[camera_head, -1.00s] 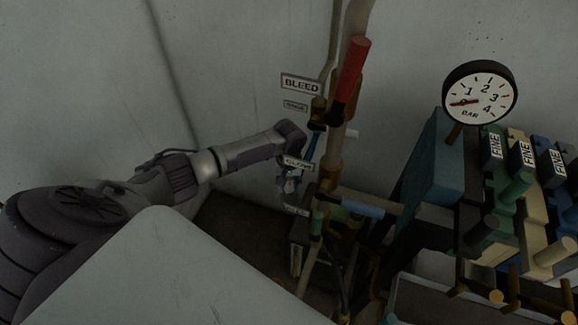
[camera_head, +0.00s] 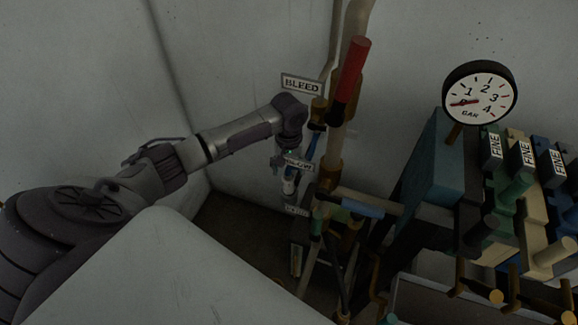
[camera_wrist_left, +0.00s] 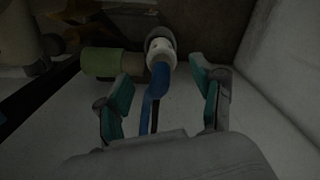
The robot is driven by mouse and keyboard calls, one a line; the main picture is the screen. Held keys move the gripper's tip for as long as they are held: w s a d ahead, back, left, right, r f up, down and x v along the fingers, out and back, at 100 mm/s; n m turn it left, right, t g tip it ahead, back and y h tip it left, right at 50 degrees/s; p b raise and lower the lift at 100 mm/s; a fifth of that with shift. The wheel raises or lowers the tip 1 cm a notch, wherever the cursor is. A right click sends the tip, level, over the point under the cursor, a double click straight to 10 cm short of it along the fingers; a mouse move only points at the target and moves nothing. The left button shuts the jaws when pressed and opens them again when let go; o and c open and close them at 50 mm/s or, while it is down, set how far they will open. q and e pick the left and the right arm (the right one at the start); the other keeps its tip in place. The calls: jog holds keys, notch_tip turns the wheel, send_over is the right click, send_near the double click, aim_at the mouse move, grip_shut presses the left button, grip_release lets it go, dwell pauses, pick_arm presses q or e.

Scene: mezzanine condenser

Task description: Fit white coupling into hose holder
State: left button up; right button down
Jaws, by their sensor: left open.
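The white coupling (camera_wrist_left: 160,51) is in the left wrist view, just beyond my fingertips and between them, with a grey ring at its far end. A blue bar (camera_wrist_left: 155,85) runs from it back toward my palm. A small pale piece, likely the coupling, shows in the head view (camera_head: 289,187) below my left wrist. My left gripper (camera_wrist_left: 161,76) is open, its teal-padded fingers on either side of the blue bar. The gripper is small and dark in the head view. I cannot make out the hose holder for certain. My right gripper is not in view.
A green cylinder (camera_wrist_left: 100,62) lies left of the coupling. In the head view, a pipe with a red handle (camera_head: 350,70) rises right of my wrist, near a BLEED label (camera_head: 301,84). A gauge (camera_head: 480,92) and valve blocks fill the right side. Walls stand close behind.

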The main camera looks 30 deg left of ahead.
pick_arm(q)
jog(key=shift+r, duration=1.9)
